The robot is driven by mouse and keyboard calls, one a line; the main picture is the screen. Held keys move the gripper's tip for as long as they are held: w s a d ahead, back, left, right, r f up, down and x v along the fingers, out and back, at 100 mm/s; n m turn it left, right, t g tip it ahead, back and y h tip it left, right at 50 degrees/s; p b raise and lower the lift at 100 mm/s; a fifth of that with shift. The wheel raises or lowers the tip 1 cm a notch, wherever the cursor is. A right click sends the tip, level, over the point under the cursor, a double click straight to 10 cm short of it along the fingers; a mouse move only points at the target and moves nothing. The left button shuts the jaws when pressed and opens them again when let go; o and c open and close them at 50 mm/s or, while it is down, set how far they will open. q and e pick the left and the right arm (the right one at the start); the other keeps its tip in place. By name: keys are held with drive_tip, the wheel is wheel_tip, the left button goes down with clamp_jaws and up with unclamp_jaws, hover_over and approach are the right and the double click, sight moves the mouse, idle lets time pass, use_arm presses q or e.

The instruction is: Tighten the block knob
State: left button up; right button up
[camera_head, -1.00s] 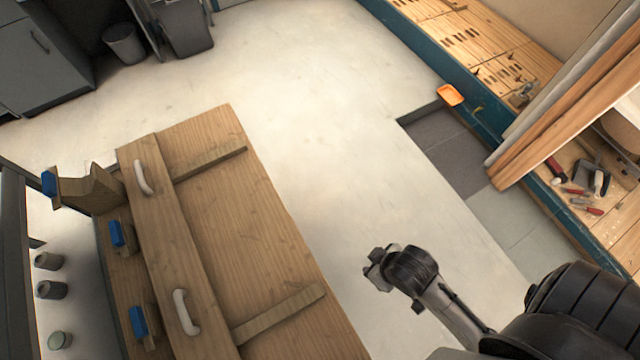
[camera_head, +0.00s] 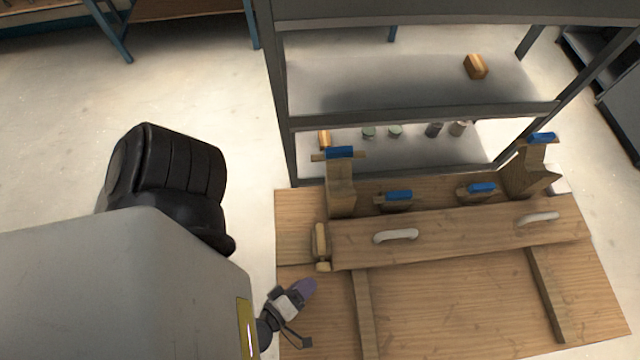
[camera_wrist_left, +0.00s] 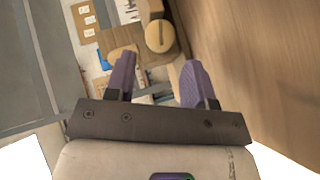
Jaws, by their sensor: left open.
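A wooden block knob (camera_head: 321,243) sits at the left end of the long board with two pale handles (camera_head: 396,236) on the workbench. In the left wrist view a round wooden knob with a slot in its face (camera_wrist_left: 160,37) lies just beyond my fingertips, roughly between them. My left gripper (camera_head: 307,315) is open with purple fingers, near the bench's left edge, in front of the knob and apart from it. It also shows in the left wrist view (camera_wrist_left: 158,62) with nothing between its fingers. My right gripper is out of view.
The wooden workbench (camera_head: 450,310) has two raised battens. Wooden blocks with blue tops (camera_head: 399,195) line its back side. A grey metal shelf (camera_head: 420,110) stands behind, with small cans and wooden blocks on it. Open floor (camera_head: 70,110) lies to the left.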

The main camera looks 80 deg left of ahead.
sight(321, 271)
use_arm(q)
drive_tip(key=shift+x, duration=2.9)
drive_tip(key=shift+c, duration=0.5)
drive_tip(key=c, duration=0.5)
drive_tip(key=shift+r+p, duration=0.15)
drive_tip(key=shift+p, duration=0.15)
drive_tip(key=p, duration=0.3)
drive_tip(key=shift+r+m+g, duration=0.2)
drive_tip(key=shift+m+g, duration=0.1)
drive_tip(key=shift+g, duration=0.1)
drive_tip(key=shift+f+p, duration=0.15)
drive_tip(key=shift+p, duration=0.3)
drive_tip(key=shift+f, duration=0.1)
drive_tip(key=o, duration=0.6)
